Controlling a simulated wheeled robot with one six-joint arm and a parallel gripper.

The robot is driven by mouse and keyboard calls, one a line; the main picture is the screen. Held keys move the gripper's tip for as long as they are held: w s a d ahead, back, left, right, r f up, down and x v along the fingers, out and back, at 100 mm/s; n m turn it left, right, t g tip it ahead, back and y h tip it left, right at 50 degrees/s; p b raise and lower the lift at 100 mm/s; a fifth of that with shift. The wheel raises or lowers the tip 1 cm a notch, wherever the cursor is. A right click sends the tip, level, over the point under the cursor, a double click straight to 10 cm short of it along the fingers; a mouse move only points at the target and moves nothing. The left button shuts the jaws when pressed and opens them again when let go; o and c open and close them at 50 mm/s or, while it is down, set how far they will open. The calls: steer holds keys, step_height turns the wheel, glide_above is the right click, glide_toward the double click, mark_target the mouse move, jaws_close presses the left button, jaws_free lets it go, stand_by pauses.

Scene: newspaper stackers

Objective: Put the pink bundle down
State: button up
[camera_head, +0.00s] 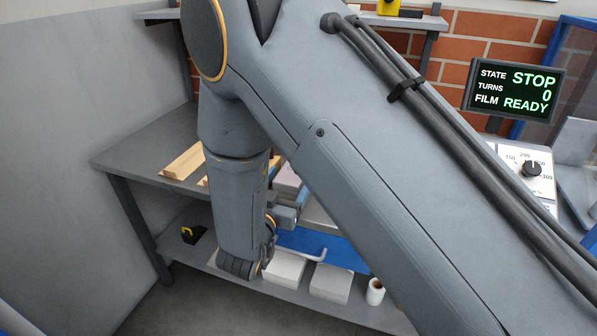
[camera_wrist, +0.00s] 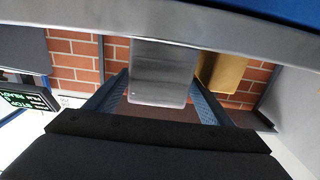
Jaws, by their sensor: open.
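A small pinkish-lilac block (camera_head: 287,178), which looks like the pink bundle, shows behind my arm at the workbench in the head view. My arm hides most of it. My gripper (camera_wrist: 161,88) is open in the wrist view, with one finger at each side. A grey block (camera_wrist: 161,70) with a pale lower edge appears between the fingers. I cannot tell whether it is the same bundle, or whether the fingers touch it. In the head view my gripper is mostly hidden by my own wrist, close to the bench front.
The grey bench (camera_head: 135,152) holds wooden strips (camera_head: 183,162). Its lower shelf (camera_head: 215,272) carries white blocks (camera_head: 330,283) and a roll (camera_head: 375,291). A metal edge (camera_wrist: 160,33) crosses the wrist view near a tan block (camera_wrist: 222,73). The display (camera_head: 514,88) reads STOP, 0, READY.

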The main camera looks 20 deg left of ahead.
steer(key=w, duration=0.1)
steer(key=w+p, duration=0.1)
steer(key=w, duration=0.3)
steer(key=shift+w+d, duration=0.25)
steer(key=shift+d, duration=0.15)
steer(key=shift+r, duration=0.15)
jaws_close()
steer(key=shift+r+b, duration=0.4)
steer(key=shift+r, duration=4.6)
